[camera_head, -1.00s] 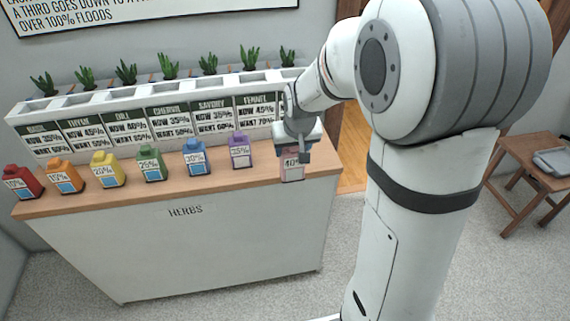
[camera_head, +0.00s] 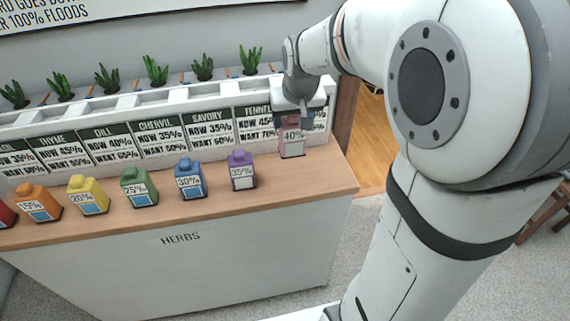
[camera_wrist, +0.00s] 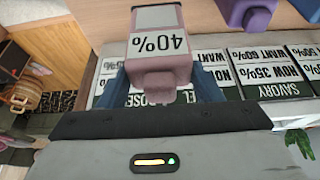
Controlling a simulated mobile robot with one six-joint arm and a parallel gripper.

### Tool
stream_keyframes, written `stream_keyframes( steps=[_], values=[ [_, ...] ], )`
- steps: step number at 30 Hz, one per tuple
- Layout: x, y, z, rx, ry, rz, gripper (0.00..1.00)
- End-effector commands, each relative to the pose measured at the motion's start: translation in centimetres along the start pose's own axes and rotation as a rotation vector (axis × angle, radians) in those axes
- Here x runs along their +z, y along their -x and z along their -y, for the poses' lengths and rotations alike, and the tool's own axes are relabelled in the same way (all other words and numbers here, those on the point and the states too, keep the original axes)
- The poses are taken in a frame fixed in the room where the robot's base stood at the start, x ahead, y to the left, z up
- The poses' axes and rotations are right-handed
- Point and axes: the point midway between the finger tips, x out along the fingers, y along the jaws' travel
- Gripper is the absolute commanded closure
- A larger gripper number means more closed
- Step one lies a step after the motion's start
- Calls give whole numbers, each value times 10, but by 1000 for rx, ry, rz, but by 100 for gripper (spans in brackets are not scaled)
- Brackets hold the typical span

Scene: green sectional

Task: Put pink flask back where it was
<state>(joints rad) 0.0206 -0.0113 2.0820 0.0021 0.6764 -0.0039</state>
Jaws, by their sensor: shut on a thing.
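The pink flask (camera_head: 292,142), labelled 40%, is in my gripper (camera_head: 298,118) in the head view. It is in front of the signs at the counter's right end, to the right of the purple flask. I cannot tell whether its base touches the counter. In the wrist view the pink flask (camera_wrist: 159,42) sits between the two blue fingers of my gripper (camera_wrist: 160,88), which are shut on its neck end. The flask shows upside down there, its label facing the camera. The wooden counter top (camera_head: 310,180) has bare room below and right of the flask.
The purple flask (camera_head: 241,170), blue flask (camera_head: 190,178) and several others stand in a row leftward. The white planter (camera_head: 155,115) with herb signs runs along the back; the fennel sign (camera_head: 255,125) is close to my gripper. The counter's right edge is near.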

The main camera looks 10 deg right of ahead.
Motion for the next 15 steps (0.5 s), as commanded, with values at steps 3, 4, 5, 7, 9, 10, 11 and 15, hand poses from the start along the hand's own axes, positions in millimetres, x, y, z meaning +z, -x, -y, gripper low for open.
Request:
stream_keyframes(
  steps=[3, 4, 5, 7, 9, 10, 11, 15],
  values=[
    [9, -19, 0, -1, 1, 6, 83],
    [11, -24, 1, -1, 2, 6, 83],
    [14, -30, 1, -1, 3, 7, 83],
    [18, -42, 2, -2, 5, 6, 83],
    [21, -50, 3, -3, 7, 4, 83],
    [22, -52, 3, -3, 7, 2, 83],
    [23, -54, 4, -3, 8, 2, 83],
    [30, -69, 5, -4, 10, 5, 83]
  ],
)
